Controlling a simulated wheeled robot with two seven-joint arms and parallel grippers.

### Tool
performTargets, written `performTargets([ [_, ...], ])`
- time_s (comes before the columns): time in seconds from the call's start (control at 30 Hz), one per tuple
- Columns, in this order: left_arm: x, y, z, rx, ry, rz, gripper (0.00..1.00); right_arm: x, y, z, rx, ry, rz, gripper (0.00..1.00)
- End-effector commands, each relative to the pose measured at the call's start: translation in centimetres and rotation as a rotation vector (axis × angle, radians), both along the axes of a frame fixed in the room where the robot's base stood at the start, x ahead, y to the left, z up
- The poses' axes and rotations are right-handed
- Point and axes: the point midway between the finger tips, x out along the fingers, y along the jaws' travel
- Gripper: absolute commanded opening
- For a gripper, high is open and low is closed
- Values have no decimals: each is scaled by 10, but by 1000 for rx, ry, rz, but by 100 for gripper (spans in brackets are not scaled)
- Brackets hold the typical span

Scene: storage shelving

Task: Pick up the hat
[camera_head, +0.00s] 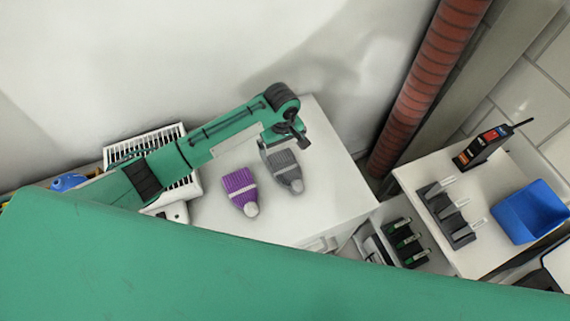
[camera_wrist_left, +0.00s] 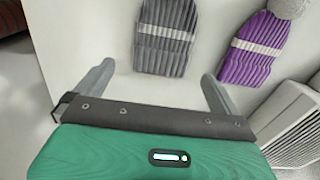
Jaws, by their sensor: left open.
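Two knitted hats with pale bands and pompoms lie on a white surface. The grey hat (camera_head: 284,172) lies to the right of the purple hat (camera_head: 240,188) in the head view. In the left wrist view the grey hat (camera_wrist_left: 167,38) is at the top, just beyond and between the fingertips, its pompom out of frame. The purple hat (camera_wrist_left: 256,48) is at the upper right there. My left gripper (camera_head: 294,139) is beside the grey hat's far edge. It also shows in the left wrist view (camera_wrist_left: 157,74), open, with nothing between its fingers. My right gripper is not in view.
A white slatted device (camera_head: 150,145) stands left of the hats, partly behind my arm. A red ribbed pipe (camera_head: 425,85) rises to the right. A second white surface holds a blue bin (camera_head: 530,211) and a black handheld device (camera_head: 482,148). Bare surface lies right of the grey hat.

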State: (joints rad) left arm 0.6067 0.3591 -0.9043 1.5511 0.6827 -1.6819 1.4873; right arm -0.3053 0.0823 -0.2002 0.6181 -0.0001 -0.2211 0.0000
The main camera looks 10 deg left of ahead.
Motion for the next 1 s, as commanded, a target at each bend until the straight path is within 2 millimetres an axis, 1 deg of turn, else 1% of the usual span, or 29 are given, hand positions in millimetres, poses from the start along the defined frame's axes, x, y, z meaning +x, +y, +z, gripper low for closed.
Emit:
performTargets([
  [0.1,0,0,-8,0,0,0,100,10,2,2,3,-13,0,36],
  [0.2,-1,1,-15,2,1,0,100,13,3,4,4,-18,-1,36],
  [0.37,-3,2,-38,3,2,0,100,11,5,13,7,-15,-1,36],
  [0.4,-3,2,-45,2,2,0,100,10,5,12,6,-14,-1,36],
  [0.5,-2,2,-57,2,1,-1,100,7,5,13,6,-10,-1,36],
  [0.6,-2,2,-61,1,-1,-1,100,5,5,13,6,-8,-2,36],
  [0.77,-2,2,-62,0,-1,-1,100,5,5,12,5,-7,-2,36],
  [0.8,-2,2,-62,0,-1,-1,98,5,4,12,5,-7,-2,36],
  [1.0,-2,2,-61,0,-1,-1,60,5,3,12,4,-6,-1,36],
])
